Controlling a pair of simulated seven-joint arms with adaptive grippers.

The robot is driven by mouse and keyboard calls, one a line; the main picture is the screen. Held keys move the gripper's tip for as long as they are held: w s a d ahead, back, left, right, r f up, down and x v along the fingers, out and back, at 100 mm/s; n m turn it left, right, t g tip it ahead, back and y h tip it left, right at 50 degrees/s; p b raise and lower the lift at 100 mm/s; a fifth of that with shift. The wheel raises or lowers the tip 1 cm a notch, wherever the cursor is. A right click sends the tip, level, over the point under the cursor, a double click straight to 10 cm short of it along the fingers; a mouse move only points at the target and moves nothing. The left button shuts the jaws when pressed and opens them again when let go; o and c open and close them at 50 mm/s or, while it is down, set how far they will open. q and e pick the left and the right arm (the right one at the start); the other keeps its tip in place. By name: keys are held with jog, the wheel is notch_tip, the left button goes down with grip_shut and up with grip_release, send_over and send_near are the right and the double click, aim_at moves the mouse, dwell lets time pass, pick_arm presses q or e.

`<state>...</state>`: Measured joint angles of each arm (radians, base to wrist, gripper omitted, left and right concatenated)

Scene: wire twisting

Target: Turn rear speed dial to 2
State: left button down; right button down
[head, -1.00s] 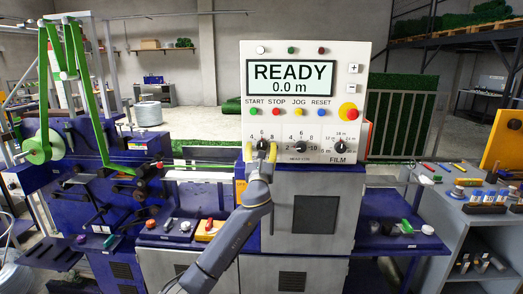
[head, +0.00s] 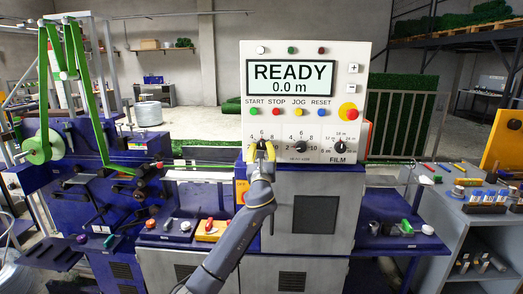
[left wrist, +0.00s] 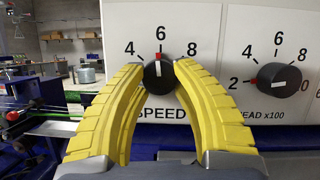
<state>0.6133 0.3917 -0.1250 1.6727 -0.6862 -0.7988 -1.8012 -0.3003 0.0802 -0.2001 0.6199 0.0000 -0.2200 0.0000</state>
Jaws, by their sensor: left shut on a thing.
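The dark speed dial (left wrist: 159,80) sits on the white panel, with 4, 6 and 8 visible around it and part of the word SPEED below. Its red and white pointer mark points up, close to 6. My left gripper (left wrist: 161,73) has its two yellow fingers on either side of the dial and is shut on it. In the head view this gripper (head: 262,150) is at the panel's left dial and mostly covers it. The fingers hide part of the dial's label and scale. My right gripper is not in view.
A second dial (left wrist: 275,80), labelled x100, sits to the right, its red mark near 2. The film dial (head: 340,146) is farther right. Push buttons (head: 275,112) and a red emergency stop (head: 351,113) are above. The display (head: 290,78) reads READY 0.0 m.

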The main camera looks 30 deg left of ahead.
pick_arm(q)
jog(key=n+g+y, duration=0.1)
jog(key=n, duration=0.2)
jog(key=n+g+y, duration=0.1)
jog(key=n, duration=0.2)
jog(key=shift+w+d+g, duration=0.1)
jog(key=shift+d+g, duration=0.1)
jog(key=shift+g, duration=0.1)
jog(key=n+g, duration=0.1)
jog(key=n, duration=0.2)
jog(key=n+g+y, duration=0.1)
jog(key=n, duration=0.2)
jog(key=shift+r+y, duration=0.1)
jog(key=shift+y, duration=0.2)
jog(key=n+g, duration=0.1)
jog(key=n, duration=0.1)
jog(key=n+g, duration=0.1)
jog(key=n, duration=0.2)
jog(key=shift+d+r+n, duration=0.1)
jog(key=shift+r+n, duration=0.05)
jog(key=shift+n, duration=0.15)
jog(key=n, duration=0.2)
jog(key=n+g+h, duration=0.1)
jog(key=n, duration=0.1)
jog(key=shift+r+n+g+h, duration=0.1)
jog(key=shift+n+g+h, duration=0.2)
jog(key=c, duration=0.9)
grip_release()
jog(key=shift+v, duration=3.65)
